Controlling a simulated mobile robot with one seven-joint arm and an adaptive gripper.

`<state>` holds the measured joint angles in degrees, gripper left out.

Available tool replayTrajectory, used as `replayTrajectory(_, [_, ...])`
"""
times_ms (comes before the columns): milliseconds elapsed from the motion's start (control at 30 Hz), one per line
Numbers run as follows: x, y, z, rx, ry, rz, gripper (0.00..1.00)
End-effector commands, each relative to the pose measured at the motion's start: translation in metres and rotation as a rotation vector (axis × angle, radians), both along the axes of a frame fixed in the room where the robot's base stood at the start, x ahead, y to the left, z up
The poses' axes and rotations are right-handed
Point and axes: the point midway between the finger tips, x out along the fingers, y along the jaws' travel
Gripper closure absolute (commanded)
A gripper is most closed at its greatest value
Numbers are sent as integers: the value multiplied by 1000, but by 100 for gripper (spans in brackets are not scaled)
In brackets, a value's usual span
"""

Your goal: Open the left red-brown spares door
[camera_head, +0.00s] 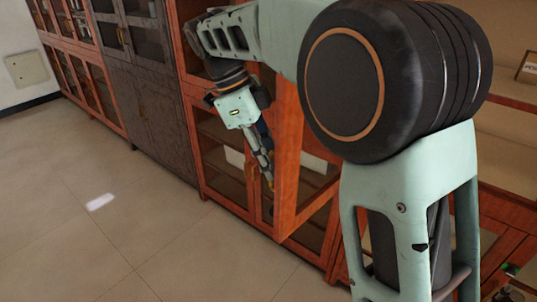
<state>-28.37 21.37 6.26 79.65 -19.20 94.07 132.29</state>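A red-brown door (288,165) with a glass pane stands swung out from the lower part of a red-brown cabinet (197,140). Its lower corner juts forward over the floor. My gripper (268,180) hangs fingers down at the left side of this door, close to a small brass-coloured handle. Whether the fingers touch the handle or the door is too small to tell, as is whether they are open or shut. My own arm hides the upper part of the door and much of the cabinet behind it.
A dark grey cabinet (160,110) stands left of the red-brown one, with another red-brown glass-door cabinet (85,75) beyond it. The tiled floor (100,230) at left is clear. Shelves and a small framed sign (527,68) show at right.

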Motion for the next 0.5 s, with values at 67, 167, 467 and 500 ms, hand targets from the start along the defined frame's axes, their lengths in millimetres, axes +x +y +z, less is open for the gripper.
replayTrajectory(67, [0, 2, 3, 1, -1, 0, 74])
replayTrajectory(167, [1, 6, 12, 2, -2, 1, 74])
replayTrajectory(467, [3, 25, 56, 2, -3, 2, 74])
replayTrajectory(500, [3, 26, 61, 2, -3, 2, 74])
